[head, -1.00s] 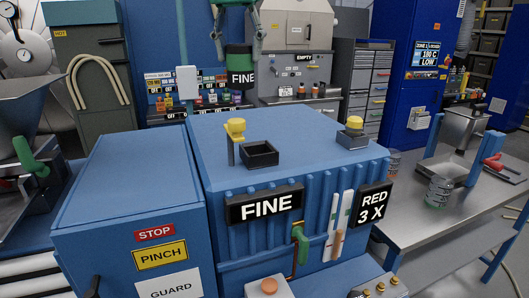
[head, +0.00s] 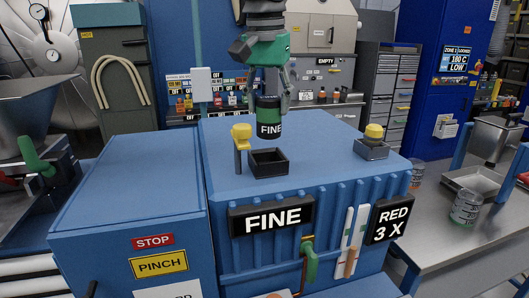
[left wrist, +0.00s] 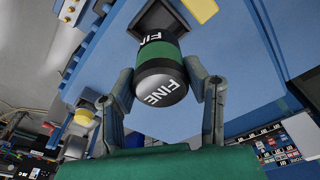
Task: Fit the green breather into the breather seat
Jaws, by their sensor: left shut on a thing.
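The green breather (head: 269,115), a cylinder with a black band marked FINE, is upright in my left gripper (head: 270,98). The left gripper's fingers are shut on its sides. The breather seat, an open square black socket (head: 268,163), is on the blue housing top. In the head view the breather hangs above and apart from it. In the left wrist view the breather (left wrist: 160,70) is between the two fingers and partly covers a dark square socket (left wrist: 155,17) beyond. My right gripper is not in view.
A yellow-capped post (head: 241,135) stands just left of the socket. Another yellow cap (head: 374,131) on a grey base is at the housing's right. The blue housing top (head: 320,135) between them is clear. A steel table (head: 445,235) is at the right.

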